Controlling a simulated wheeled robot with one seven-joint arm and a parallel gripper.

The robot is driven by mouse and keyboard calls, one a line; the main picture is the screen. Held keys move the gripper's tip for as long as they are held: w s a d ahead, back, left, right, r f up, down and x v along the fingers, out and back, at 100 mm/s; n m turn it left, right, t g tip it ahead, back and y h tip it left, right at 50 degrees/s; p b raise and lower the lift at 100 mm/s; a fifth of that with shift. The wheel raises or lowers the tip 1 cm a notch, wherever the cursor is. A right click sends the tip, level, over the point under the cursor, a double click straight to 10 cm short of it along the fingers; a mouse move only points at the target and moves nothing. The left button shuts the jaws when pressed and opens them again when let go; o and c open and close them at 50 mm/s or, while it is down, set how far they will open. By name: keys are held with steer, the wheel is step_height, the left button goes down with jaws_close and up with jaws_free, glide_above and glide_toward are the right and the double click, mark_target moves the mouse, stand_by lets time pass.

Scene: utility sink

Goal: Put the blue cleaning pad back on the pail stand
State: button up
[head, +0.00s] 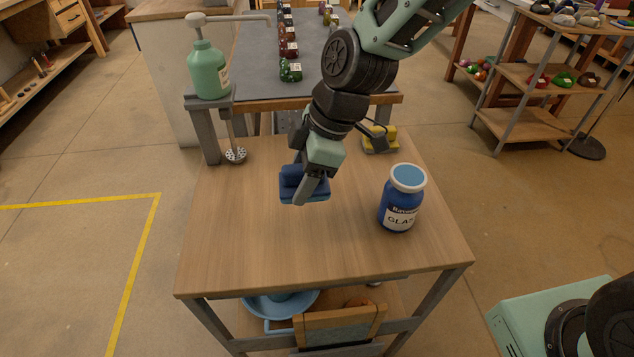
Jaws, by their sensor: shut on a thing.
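My gripper (306,187) points down over the wooden tabletop and is shut on the blue cleaning pad (290,187). The fingers cover part of the pad. The pad is over the middle of the top, toward the back; whether it touches the wood I cannot tell. A light blue pail (280,304) shows below the table's front edge, mostly hidden by the top. No separate stand marked for the pail is clear; the wooden table (250,245) has a lower shelf beneath it.
A blue glaze jar (398,212) stands on the tabletop right of the pad. A yellow item (380,138) sits at the back right. A green pump bottle (208,70) and a metal drain-like disc (235,155) are at the back left. The front of the tabletop is clear.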

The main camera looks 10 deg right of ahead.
mark_target(297, 221)
step_height(297, 221, down, 9)
steer(key=shift+s+f, duration=0.1)
steer(key=shift+c, duration=0.3)
steer(key=o, duration=1.1)
steer(key=v, duration=1.2)
steer(key=s+d+r+m+h, duration=0.2)
steer(key=s+m, duration=0.3)
steer(key=s, duration=0.3)
steer(key=s+d+r+m+h, duration=0.2)
steer(key=s+m, duration=0.3)
steer(key=s, duration=0.4)
steer(key=shift+s+d+r, duration=0.2)
steer(key=shift+d+r, duration=0.05)
steer(key=shift+d, duration=0.6)
